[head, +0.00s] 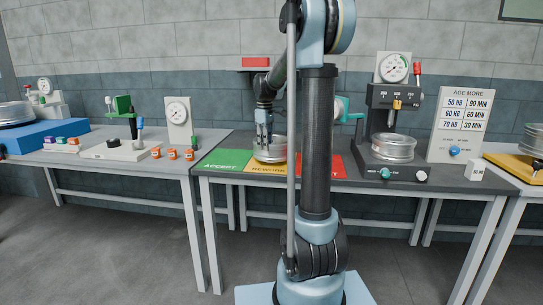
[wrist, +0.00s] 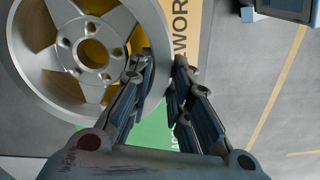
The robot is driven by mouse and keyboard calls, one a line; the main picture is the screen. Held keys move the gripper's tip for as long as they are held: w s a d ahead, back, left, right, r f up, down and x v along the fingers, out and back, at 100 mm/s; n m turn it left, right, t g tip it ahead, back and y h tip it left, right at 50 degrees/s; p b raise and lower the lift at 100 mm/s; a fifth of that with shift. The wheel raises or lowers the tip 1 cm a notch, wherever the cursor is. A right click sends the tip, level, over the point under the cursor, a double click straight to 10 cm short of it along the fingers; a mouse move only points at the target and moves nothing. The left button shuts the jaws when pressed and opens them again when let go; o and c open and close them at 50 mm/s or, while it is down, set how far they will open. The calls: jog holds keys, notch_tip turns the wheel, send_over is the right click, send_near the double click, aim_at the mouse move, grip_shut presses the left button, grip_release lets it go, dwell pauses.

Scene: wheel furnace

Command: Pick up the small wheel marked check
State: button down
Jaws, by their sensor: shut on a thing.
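A silver spoked wheel (head: 270,152) is at the yellow rework zone (head: 262,168) of the middle table, partly hidden by my arm. It also shows in the wrist view as a wheel (wrist: 92,52) with a round hub and several bolt holes. No check mark can be read on it. My gripper (head: 264,143) points down at this wheel. In the wrist view my gripper (wrist: 160,68) is shut on the wheel's rim, one finger inside the rim and one outside. I cannot tell whether the wheel touches the table.
The green accept zone (head: 222,160) lies left and a red zone (head: 322,166) right. Another wheel (head: 393,147) sits under a dark press with a dial. An "AGE MORE" board (head: 459,124) stands right of it. The left table holds orange cups (head: 172,154) and a gauge (head: 179,118).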

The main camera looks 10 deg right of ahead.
jog(key=shift+r, duration=2.1)
